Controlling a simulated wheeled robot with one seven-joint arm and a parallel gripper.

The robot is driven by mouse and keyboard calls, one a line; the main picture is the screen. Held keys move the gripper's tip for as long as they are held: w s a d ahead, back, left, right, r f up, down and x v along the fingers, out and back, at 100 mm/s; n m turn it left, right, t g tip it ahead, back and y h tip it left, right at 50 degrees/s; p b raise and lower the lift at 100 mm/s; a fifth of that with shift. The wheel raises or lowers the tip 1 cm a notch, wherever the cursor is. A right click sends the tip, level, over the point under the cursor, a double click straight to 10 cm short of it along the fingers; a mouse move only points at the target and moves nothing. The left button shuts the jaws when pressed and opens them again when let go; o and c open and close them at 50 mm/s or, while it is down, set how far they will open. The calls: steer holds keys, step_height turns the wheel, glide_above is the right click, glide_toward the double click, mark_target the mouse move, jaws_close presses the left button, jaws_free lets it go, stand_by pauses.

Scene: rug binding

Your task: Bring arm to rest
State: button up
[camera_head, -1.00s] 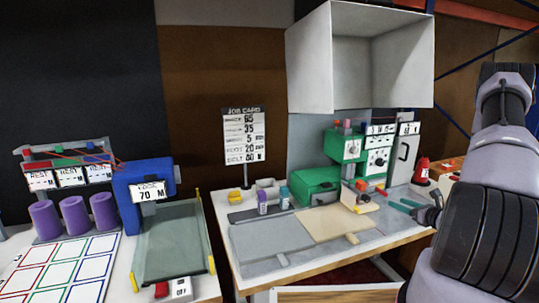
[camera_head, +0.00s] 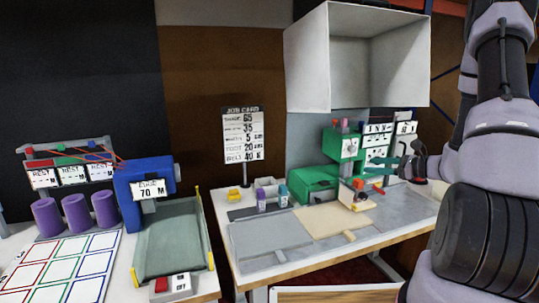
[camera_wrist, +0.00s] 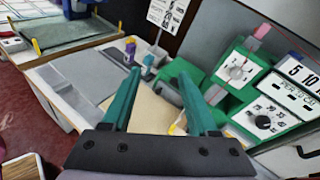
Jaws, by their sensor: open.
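My gripper (camera_head: 385,173) is at the right end of the workbench, in front of the green machine (camera_head: 315,183) and its dial panels. In the wrist view my gripper (camera_wrist: 160,105) shows two teal fingers spread apart with nothing between them. Beyond the fingers lie the tan board (camera_wrist: 150,112) and the grey mat (camera_wrist: 85,75) on the bench. The green machine with its dials (camera_wrist: 240,70) is to the right of the fingers in that view. My grey and black arm fills the right side of the head view.
A white open box (camera_head: 355,60) hangs above the bench. The job card (camera_head: 243,138) stands at the bench's back left. Purple and teal bottles (camera_head: 262,200) stand near it. The left table holds a blue machine (camera_head: 145,190), purple spools (camera_head: 75,215) and a colored grid (camera_head: 65,265).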

steer(key=s+a+r+n+g+h, duration=0.2)
steer(key=s+a+r+n+g, duration=0.5)
steer(key=s+a+r+n, duration=0.7)
steer(key=s+d+r+n+t+h, duration=0.3)
steer(key=s+r+h, duration=0.4)
steer(key=s+r, duration=0.4)
steer(key=s+n+t, duration=0.1)
steer(key=n, duration=0.1)
steer(key=shift+d+n, duration=0.35)
steer(key=shift+n, duration=0.05)
